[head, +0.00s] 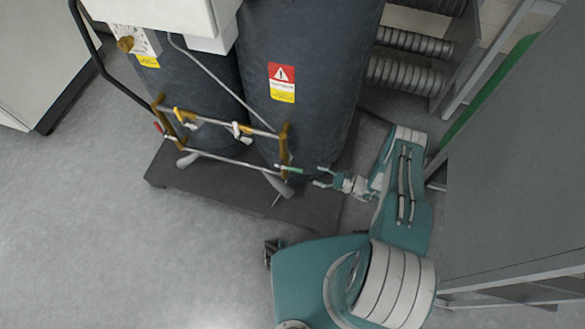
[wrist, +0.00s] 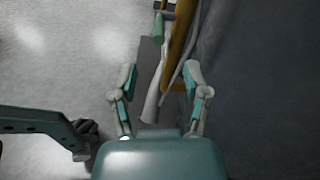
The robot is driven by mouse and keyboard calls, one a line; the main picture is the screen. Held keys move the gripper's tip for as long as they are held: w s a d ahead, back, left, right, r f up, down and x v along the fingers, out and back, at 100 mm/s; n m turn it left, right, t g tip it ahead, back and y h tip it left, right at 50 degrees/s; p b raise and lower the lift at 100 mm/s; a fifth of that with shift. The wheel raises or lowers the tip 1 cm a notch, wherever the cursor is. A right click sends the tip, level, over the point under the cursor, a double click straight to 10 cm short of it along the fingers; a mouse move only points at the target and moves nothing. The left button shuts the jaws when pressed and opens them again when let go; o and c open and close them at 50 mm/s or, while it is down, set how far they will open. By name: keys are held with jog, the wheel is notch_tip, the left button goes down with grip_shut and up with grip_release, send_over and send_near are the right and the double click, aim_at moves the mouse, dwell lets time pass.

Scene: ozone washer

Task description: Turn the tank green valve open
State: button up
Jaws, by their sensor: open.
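The tank green valve (head: 289,168) is a small green lever at the lower right end of the pipe frame, in front of the right dark tank (head: 300,75). My gripper (head: 323,178) is open and empty, just right of the green lever and apart from it. In the wrist view my gripper (wrist: 158,75) has its two fingers spread. A greenish piece, which looks like the valve lever (wrist: 163,15), shows at the top edge beyond the fingertips, partly cut off. Its exact turn is too small to tell.
A dark base plate (head: 215,187) lies under the tanks. Ribbed ducts (head: 405,75) and a grey panel (head: 520,160) stand at right. The floor at left is clear.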

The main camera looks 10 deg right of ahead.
aim_at(282, 166)
jog(key=x, duration=1)
jog(key=shift+a, duration=0.3)
grip_shut()
